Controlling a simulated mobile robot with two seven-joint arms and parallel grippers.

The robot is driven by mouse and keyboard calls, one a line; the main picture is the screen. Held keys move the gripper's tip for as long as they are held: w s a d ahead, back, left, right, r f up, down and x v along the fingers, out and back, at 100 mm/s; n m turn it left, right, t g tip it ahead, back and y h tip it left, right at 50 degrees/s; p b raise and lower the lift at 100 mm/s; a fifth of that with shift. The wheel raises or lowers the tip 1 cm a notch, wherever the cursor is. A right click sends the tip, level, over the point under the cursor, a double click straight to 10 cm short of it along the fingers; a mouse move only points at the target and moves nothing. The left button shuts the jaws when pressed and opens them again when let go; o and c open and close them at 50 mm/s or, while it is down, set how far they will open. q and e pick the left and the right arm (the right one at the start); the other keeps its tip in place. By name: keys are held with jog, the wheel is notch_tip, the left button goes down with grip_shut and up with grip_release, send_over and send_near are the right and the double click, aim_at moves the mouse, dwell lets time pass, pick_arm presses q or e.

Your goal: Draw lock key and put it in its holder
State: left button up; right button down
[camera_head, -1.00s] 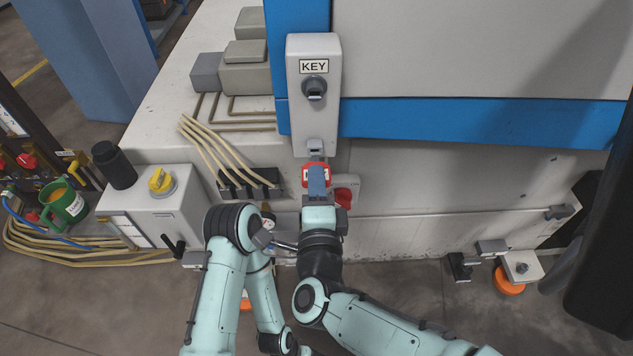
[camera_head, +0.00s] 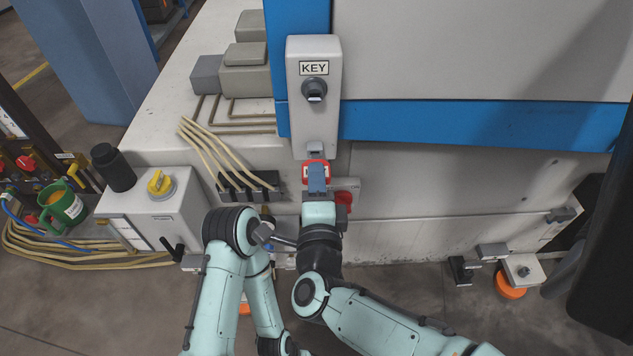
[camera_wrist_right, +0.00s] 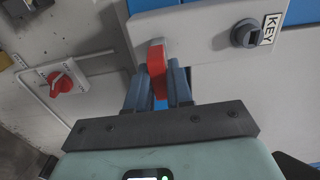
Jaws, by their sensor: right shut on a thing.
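A red piece, which looks like the lock key (camera_head: 316,167), is at the lower end of the light panel (camera_head: 306,120), just below a small grey fitting (camera_head: 316,148). My right gripper (camera_head: 317,180) is shut on it. In the right wrist view, the red key (camera_wrist_right: 157,62) stands between the two blue-grey fingers of the right gripper (camera_wrist_right: 160,85), its far end against the panel edge. Whether it is seated there is unclear. A dark round fitting (camera_head: 314,89) sits under the KEY label. My left gripper (camera_head: 282,243) is low beside the right wrist, its jaws unclear.
A red rotary switch (camera_head: 344,198) is close to the right of my right gripper. Pale cables (camera_head: 205,150) run into a dark block at the left.

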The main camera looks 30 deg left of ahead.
pick_arm(q)
jog(key=shift+s+f, duration=0.1)
jog(key=shift+f, duration=0.45)
pick_arm(e)
jog(key=shift+x, duration=1)
jog(key=c, duration=0.9)
grip_release()
jog(key=shift+f, duration=0.15)
jog(key=shift+c, duration=0.2)
pick_arm(q)
jog(key=shift+a, duration=0.1)
pick_arm(e)
jog(key=shift+s+d, duration=0.25)
jog(key=shift+s, duration=0.15)
pick_arm(q)
jog(key=w, duration=0.1)
jog(key=w+a+t, duration=0.1)
jog(key=w, duration=0.1)
jog(key=shift+f+y, duration=0.15)
jog(key=shift+y, duration=0.15)
pick_arm(e)
jog(key=v, duration=1.2)
jog(key=shift+s, duration=0.25)
jog(key=shift+d, duration=0.1)
